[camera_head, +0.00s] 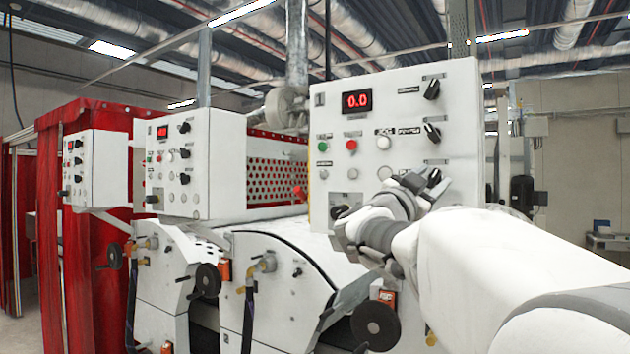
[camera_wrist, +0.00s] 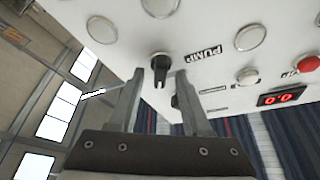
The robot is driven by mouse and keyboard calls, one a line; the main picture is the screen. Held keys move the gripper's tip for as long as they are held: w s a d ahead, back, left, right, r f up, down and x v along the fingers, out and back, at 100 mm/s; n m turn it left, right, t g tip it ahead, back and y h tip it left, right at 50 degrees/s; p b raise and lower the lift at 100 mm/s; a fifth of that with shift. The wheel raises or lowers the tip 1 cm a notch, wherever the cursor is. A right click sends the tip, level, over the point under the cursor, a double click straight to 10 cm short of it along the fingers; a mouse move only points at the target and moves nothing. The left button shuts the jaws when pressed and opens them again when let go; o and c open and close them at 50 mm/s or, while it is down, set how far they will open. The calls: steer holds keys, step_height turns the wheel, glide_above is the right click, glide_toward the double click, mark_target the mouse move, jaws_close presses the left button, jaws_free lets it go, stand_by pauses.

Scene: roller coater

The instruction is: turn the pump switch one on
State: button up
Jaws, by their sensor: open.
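The pump switch (camera_wrist: 159,63) is a small black rotary knob on the white control panel (camera_head: 330,120), beside a printed PUMP label (camera_wrist: 203,54). In the wrist view my gripper (camera_wrist: 160,76) is open, with one fingertip on each side of the knob. The fingers are apart from each other, and I cannot tell whether either touches the knob. In the head view my gripper (camera_head: 424,184) is at the panel's lower right, where it and my wrist hide part of the panel.
The panel also carries a red 0.0 display (camera_head: 356,101), an upper black knob (camera_head: 432,89), a middle black knob (camera_head: 432,132), a red button (camera_head: 351,144) and white buttons. A black handwheel (camera_head: 376,325) is below. A second control box (camera_head: 215,160) stands left.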

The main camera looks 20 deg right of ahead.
steer(key=b+v, duration=0.4)
steer(key=v, duration=1.3)
steer(key=shift+a, duration=0.2)
steer(key=shift+f, duration=0.1)
